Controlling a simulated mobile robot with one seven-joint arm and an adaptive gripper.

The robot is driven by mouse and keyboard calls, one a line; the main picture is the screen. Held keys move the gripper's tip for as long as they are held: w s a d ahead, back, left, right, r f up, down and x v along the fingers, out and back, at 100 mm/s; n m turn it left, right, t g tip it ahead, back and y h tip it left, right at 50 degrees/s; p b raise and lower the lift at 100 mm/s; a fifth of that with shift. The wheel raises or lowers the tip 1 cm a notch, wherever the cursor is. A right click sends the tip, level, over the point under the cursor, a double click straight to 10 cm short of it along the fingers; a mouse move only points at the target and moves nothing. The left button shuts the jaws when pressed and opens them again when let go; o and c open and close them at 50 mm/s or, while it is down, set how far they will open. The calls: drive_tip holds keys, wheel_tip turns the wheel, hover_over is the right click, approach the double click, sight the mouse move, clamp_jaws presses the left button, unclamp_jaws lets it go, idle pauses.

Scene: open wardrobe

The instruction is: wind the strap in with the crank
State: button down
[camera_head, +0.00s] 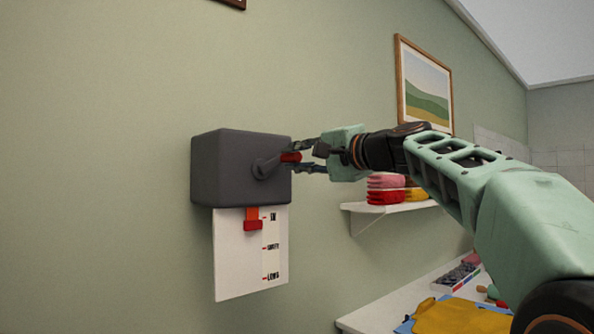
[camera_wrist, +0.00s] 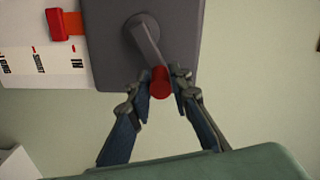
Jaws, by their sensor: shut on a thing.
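A dark grey box (camera_head: 225,168) is fixed to the wall, and it fills the top of the wrist view (camera_wrist: 105,60). Its crank (camera_head: 262,168) has a grey arm and a red knob (camera_wrist: 159,82). In the wrist view the crank arm (camera_wrist: 145,42) slants from its hub down to the knob. My gripper (camera_head: 297,160) is shut on the red knob, with one finger on each side in the wrist view (camera_wrist: 160,85). A short orange strap (camera_head: 252,213) hangs under the box and ends in a red block (camera_head: 253,225), close to the IN mark on the white scale board (camera_head: 232,270).
A small white shelf (camera_head: 400,207) with folded pink, red and yellow cloths (camera_head: 385,188) is on the wall behind my arm. A framed picture (camera_head: 424,88) hangs above it. A white counter (camera_head: 385,318) with a yellow cloth (camera_head: 450,317) lies low at the right.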

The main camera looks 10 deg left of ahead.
drive_tip(key=n, duration=0.1)
drive_tip(key=r+n, duration=0.1)
drive_tip(key=n+b, duration=0.1)
drive_tip(key=shift+s+a+r+n, duration=0.15)
drive_tip(key=shift+s+a+n, duration=0.2)
drive_tip(key=shift+s+n, duration=0.05)
drive_tip(key=s+n+b, duration=0.1)
drive_tip(key=n, duration=0.2)
drive_tip(key=a+r+n+b, duration=0.1)
drive_tip(key=n, duration=0.2)
drive_tip(key=s+a+n+b, duration=0.1)
drive_tip(key=n, duration=0.1)
drive_tip(key=shift+s+a+r+n, duration=0.2)
drive_tip(key=shift+s+a+n, duration=0.05)
drive_tip(key=shift+s+n, duration=0.15)
drive_tip(key=c, duration=1.8)
unclamp_jaws()
drive_tip(key=shift+a, duration=0.1)
drive_tip(key=shift+o, duration=0.2)
